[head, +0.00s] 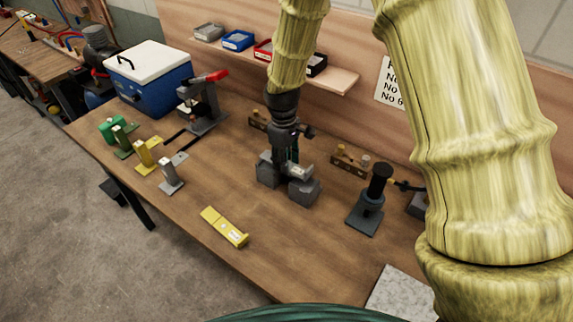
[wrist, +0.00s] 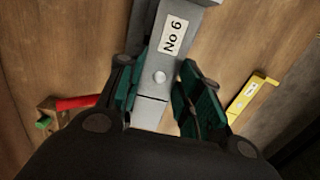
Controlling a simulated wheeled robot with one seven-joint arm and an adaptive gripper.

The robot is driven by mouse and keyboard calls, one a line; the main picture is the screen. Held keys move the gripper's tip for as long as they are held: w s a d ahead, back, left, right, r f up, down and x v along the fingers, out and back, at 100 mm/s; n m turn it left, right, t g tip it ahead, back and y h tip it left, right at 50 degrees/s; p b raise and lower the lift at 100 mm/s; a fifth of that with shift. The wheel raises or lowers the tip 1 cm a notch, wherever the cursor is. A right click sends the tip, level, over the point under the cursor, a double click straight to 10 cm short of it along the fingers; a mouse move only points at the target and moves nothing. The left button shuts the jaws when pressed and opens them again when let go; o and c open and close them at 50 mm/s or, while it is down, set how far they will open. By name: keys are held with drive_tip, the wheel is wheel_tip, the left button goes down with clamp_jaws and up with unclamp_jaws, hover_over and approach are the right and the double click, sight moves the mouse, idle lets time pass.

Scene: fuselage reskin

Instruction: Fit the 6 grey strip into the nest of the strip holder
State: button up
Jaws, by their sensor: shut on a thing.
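The grey strip labelled No 6 (wrist: 172,35) lies between the green fingers of my gripper (wrist: 155,95) in the wrist view. It has a round pin head and a cross seam near the fingers. In the head view my gripper (head: 291,158) points down over two dark grey blocks, one left (head: 267,172) and one right (head: 304,192), which look like the strip holder. A light grey piece (head: 299,172), apparently the strip, shows just above the right block. The nest is hidden, and I cannot tell whether the strip touches the blocks.
A yellow labelled strip (head: 225,227) lies on the open front of the table. Green (head: 122,140), yellow (head: 146,154) and grey (head: 171,178) stands are at left. A red-handled press (head: 203,100) and blue cooler (head: 150,75) stand behind. A black post tool (head: 370,200) is to the right.

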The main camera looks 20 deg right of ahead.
drive_tip(key=shift+s+d+f+p, duration=0.1)
drive_tip(key=shift+s+f+p, duration=0.2)
drive_tip(key=shift+f+p, duration=0.5)
drive_tip(key=shift+w+f, duration=0.2)
drive_tip(key=shift+f, duration=0.4)
drive_tip(key=shift+s, duration=0.1)
drive_tip(key=shift+f, duration=0.3)
drive_tip(key=o, duration=1.1)
drive_tip(key=shift+o, duration=0.2)
drive_tip(key=shift+r, duration=0.15)
